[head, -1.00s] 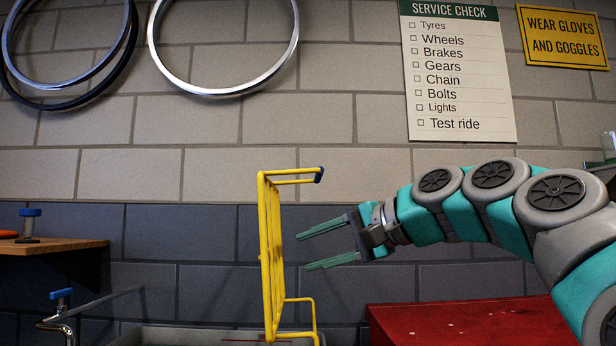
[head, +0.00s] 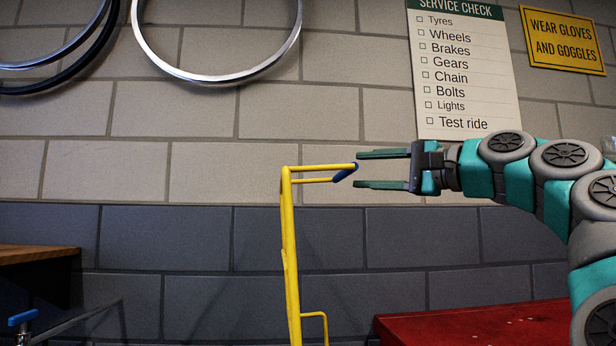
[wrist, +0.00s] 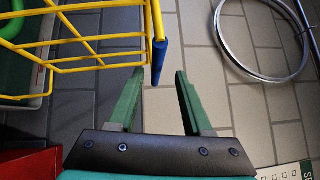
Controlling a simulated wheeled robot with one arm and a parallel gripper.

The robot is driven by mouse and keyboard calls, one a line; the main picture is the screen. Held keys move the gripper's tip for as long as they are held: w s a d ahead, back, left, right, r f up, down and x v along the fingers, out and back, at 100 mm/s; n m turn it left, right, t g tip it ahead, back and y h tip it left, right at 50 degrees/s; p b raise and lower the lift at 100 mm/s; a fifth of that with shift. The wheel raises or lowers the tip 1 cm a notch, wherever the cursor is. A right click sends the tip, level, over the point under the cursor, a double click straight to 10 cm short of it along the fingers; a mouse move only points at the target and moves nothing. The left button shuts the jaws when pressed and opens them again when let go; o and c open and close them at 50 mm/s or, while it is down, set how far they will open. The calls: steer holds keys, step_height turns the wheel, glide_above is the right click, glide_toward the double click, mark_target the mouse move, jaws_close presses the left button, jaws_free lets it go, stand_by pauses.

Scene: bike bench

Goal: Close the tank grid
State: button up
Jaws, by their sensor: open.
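The yellow wire tank grid (head: 290,255) stands upright in the head view, seen nearly edge-on. Two yellow rods reach right from its top to a dark blue grip bar (head: 345,173). My gripper (head: 358,169) is open, its green fingers pointing left, with the blue bar at or near the fingertips. In the wrist view the grid (wrist: 75,45) fills the upper left. Its blue bar (wrist: 159,62) lies just beyond the gap between my open fingertips (wrist: 160,72). Nothing is held. I cannot tell whether a finger touches the bar. The tank is hidden in the head view.
A red cabinet top (head: 480,325) is below my arm at the right. A wooden shelf (head: 35,255) and a blue-handled tap (head: 22,318) are at the left. Wheel rims (head: 215,78) and a checklist sign (head: 462,75) are on the wall behind.

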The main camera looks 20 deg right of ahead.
mark_target(339, 175)
steer(key=x, duration=0.9)
steer(key=shift+w+d+f, duration=0.25)
steer(key=shift+f, duration=0.05)
steer(key=shift+c, duration=0.4)
jaws_close()
stand_by(0.7)
